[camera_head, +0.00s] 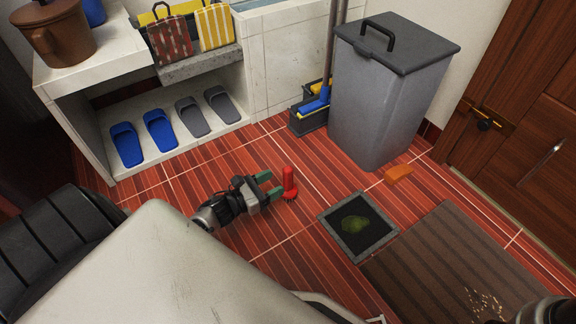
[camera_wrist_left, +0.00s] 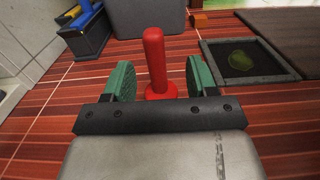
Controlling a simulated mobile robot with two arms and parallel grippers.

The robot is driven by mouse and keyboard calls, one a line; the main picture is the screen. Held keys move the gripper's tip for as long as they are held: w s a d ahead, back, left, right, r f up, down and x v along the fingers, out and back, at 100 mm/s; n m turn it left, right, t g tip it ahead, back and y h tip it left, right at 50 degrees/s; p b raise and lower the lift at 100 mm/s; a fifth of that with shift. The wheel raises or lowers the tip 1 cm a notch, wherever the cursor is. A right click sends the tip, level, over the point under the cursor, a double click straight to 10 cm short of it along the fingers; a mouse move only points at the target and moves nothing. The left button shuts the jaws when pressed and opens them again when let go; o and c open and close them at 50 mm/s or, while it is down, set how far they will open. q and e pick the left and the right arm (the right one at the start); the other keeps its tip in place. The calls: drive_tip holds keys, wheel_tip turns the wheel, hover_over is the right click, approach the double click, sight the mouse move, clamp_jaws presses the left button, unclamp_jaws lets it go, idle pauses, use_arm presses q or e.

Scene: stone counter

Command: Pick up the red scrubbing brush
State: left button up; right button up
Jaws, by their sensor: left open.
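The red scrubbing brush (camera_head: 289,184) stands upright on the red striped floor, its handle up and its round head down. My left gripper (camera_head: 272,187) is open just left of it in the head view, low over the floor, with green finger pads. In the left wrist view the red scrubbing brush (camera_wrist_left: 155,62) rises between and slightly beyond the two green fingers of my left gripper (camera_wrist_left: 159,80).
An orange block (camera_head: 398,174) lies near the grey bin (camera_head: 385,110). Slippers (camera_head: 160,130) fill a low shelf. Floor around the brush is clear.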

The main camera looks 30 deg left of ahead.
sight(293, 169)
use_arm(q)
drive_tip(key=b+x, duration=0.1)
drive_tip(key=x, duration=0.2)
drive_tip(key=b+x, duration=0.1)
drive_tip(key=x, duration=0.1)
drive_tip(key=b+x, duration=0.2)
drive_tip(key=shift+w+a+r, duration=0.15)
drive_tip(key=shift+w+a, duration=0.05)
drive_tip(key=shift+a, duration=0.15)
drive_tip(key=shift+w+d+r, duration=0.1)
drive_tip(key=shift+w+d, duration=0.1)
drive_tip(key=shift+w, duration=0.25)
drive_tip(key=c, duration=1)
drive_tip(key=shift+r, duration=0.1)
